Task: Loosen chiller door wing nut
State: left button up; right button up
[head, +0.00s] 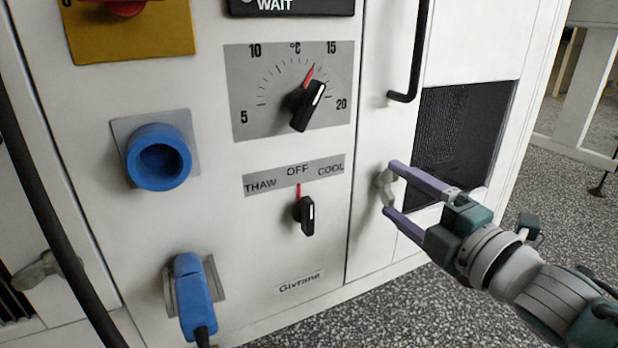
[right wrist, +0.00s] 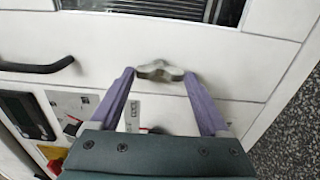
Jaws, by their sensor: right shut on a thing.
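The chiller door wing nut (head: 386,186) is a pale grey metal piece on the white panel, right of the seam beside the dials. My right gripper (head: 390,188) comes in from the right, its two purple fingers spread to the wing nut's width. In the right wrist view, the wing nut (right wrist: 160,71) spans between the fingertips (right wrist: 160,74), which are shut on its two lobes. Its stud is hidden behind it. My left gripper is not in either view.
A black door handle (head: 407,60) is above the wing nut, and a dark grille (head: 465,125) lies to the right. Left are the temperature dial (head: 306,104), the mode knob (head: 304,214), a blue socket (head: 158,157) and a blue plug (head: 194,297). Another wing nut (head: 37,270) is at far left.

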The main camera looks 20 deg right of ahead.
dwell(0.3)
jog(key=o, duration=1.2)
jog(key=shift+s, duration=0.1)
jog(key=shift+s+d+r+p, duration=0.1)
jog(key=shift+s+p, duration=0.25)
jog(key=shift+p, duration=0.05)
jog(key=s+p, duration=0.1)
jog(key=s, duration=0.2)
jog(key=s+p, duration=0.1)
jog(key=s, duration=0.2)
jog(key=s+p, duration=0.1)
jog(key=s, duration=0.2)
jog(key=shift+d, duration=0.35)
